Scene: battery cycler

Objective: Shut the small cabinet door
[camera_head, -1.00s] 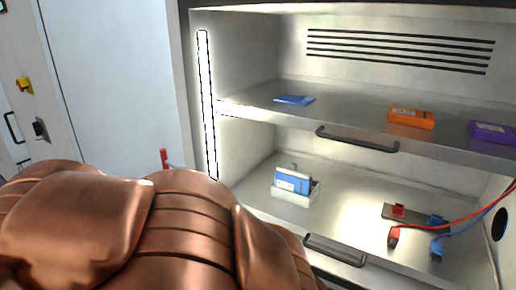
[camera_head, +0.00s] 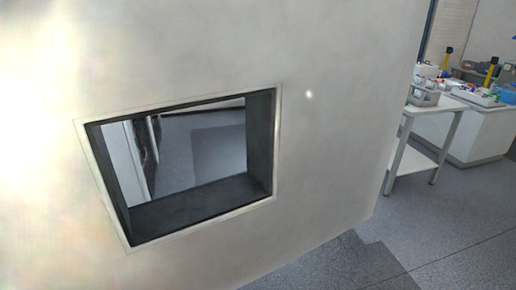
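A large pale metal panel (camera_head: 340,150) fills most of the head view, close to the camera. It looks like the cabinet door, seen face on and standing open, but no hinge or handle shows. It has a rectangular window (camera_head: 262,150) with a dark, deep frame. Floor and a pale upright surface show through the window. The cabinet's inside and its shelves are out of view. My gripper and arm are out of view.
To the right of the panel's edge stands a white table (camera_head: 440,108) with a lower shelf. Behind it is a white bench (camera_head: 482,135) with bottles and small lab items. Grey floor (camera_head: 440,230) is clear at the lower right.

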